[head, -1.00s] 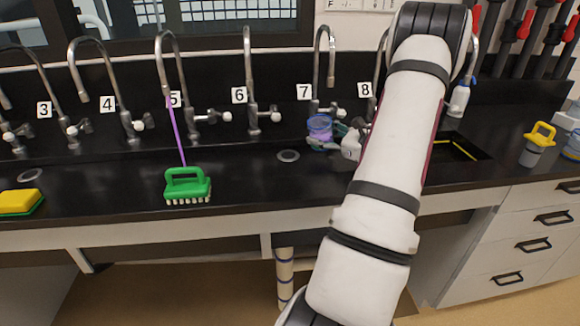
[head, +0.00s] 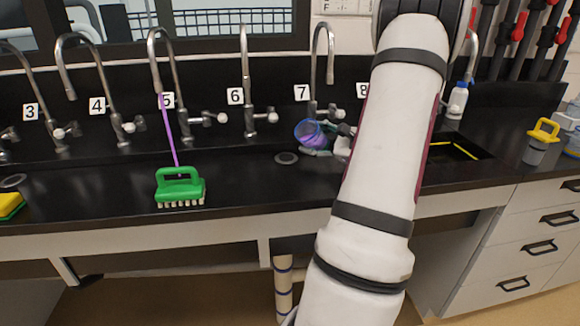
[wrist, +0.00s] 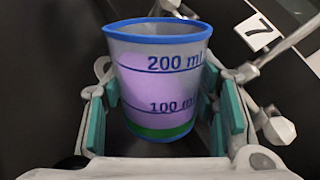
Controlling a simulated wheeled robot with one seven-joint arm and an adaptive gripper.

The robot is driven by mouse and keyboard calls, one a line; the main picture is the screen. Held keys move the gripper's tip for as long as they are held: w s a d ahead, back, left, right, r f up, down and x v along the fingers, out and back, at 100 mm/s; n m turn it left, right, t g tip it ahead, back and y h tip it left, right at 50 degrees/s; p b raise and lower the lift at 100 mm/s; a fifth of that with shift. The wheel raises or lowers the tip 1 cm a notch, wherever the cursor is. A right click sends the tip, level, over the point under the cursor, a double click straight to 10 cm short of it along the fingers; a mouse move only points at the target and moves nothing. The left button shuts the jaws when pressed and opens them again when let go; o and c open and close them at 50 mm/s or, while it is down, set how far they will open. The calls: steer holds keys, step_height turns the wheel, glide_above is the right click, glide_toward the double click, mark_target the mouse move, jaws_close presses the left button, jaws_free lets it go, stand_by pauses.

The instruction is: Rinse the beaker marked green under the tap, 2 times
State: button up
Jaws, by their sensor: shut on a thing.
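The beaker (wrist: 160,85) is clear with a blue rim, 100 and 200 ml marks, a green band at its base and purple tint inside. In the wrist view it sits between the teal pads of my gripper (wrist: 162,120), which is shut on it. In the head view the beaker (head: 309,133) is tilted, its mouth toward the left, held above the counter below tap 7 (head: 322,60). My gripper (head: 322,146) is partly hidden there by the beaker and my arm. No water stream shows at tap 7.
A purple stream runs from tap 5 (head: 160,45) toward a green brush (head: 181,187) on the counter (head: 240,190). A drain (head: 286,158) lies left of the beaker. A yellow-handled item (head: 540,140) and a white bottle (head: 457,100) stand at right.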

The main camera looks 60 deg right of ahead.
mark_target(315, 137)
steer(key=shift+w+a+r+n+b, duration=0.15)
steer(key=shift+r+n+b, duration=0.25)
steer(key=shift+n, duration=0.2)
stand_by(0.3)
steer(key=shift+f+n+g+h+b, duration=0.2)
steer(key=shift+f+n+h+b, duration=0.15)
steer(key=shift+n+b, duration=0.5)
steer(key=shift+f+n+g+h+b, duration=0.3)
steer(key=shift+n+b, duration=0.35)
steer(key=shift+b, duration=0.4)
stand_by(0.5)
steer(key=shift+a+r+n+b, duration=0.15)
steer(key=shift+r+n+b, duration=0.25)
steer(key=shift+n, duration=0.3)
stand_by(0.8)
steer(key=shift+w+a+r+n+h+b, duration=0.1)
steer(key=shift+a+r+n+h+b, duration=0.2)
steer(key=shift+b, duration=0.65)
steer(key=shift+w+a+n+h+b, duration=0.1)
steer(key=shift+a+n+b, duration=0.3)
steer(key=shift+b, duration=0.55)
steer(key=shift+a+r+n+h+b, duration=0.2)
steer(key=shift+n+b, duration=0.3)
steer(key=shift+b, duration=0.8)
steer(key=shift+a+r+n+h+b, duration=0.15)
steer(key=shift+r+n+b, duration=0.25)
steer(key=shift+b, duration=0.9)
